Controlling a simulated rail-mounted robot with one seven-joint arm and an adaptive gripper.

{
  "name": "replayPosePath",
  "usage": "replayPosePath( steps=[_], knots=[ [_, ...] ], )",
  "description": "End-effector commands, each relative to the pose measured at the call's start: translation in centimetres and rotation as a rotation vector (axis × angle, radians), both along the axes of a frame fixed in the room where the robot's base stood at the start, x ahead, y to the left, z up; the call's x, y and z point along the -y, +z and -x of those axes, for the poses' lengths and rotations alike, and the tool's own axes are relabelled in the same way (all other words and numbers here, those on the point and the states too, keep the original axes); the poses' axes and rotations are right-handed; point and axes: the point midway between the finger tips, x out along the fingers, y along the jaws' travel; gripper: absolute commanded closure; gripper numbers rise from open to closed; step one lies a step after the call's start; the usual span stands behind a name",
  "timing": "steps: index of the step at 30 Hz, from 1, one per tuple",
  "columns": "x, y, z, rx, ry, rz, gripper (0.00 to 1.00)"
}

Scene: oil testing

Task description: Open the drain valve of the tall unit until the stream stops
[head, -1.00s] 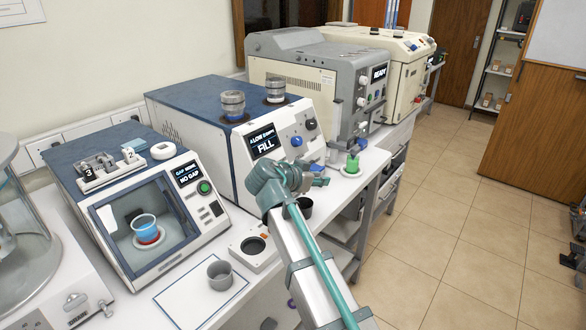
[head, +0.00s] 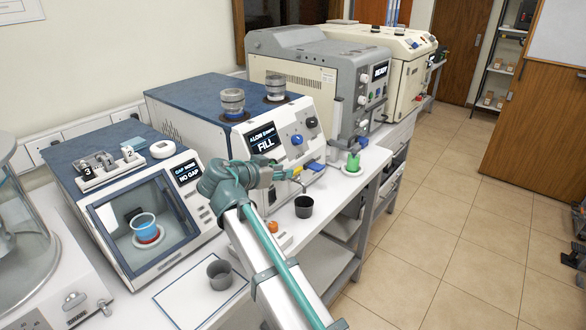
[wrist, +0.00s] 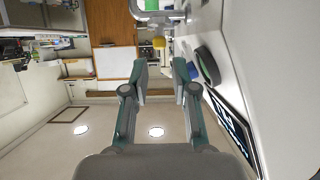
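The blue-topped unit (head: 190,98) with the lit FILL screen (head: 264,141) stands mid-counter; I cannot tell if it is the tall unit. No stream can be made out.
A green cup (head: 353,161) stands on a white dish to the right. A grey cup (head: 220,273) is on a white sheet at the front. A grey READY unit (head: 318,80) stands behind.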

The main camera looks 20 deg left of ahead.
Motion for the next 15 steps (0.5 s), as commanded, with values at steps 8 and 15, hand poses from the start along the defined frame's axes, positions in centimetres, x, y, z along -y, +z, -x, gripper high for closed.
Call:
replayPosePath(
  steps=[8, 15],
  knots=[
    [1.3, -1.5, -3.7, -0.001, -0.001, 0.000, 0.73],
    [1.7, -2.1, -4.8, -0.001, 0.000, -0.001, 0.73]
  ],
)
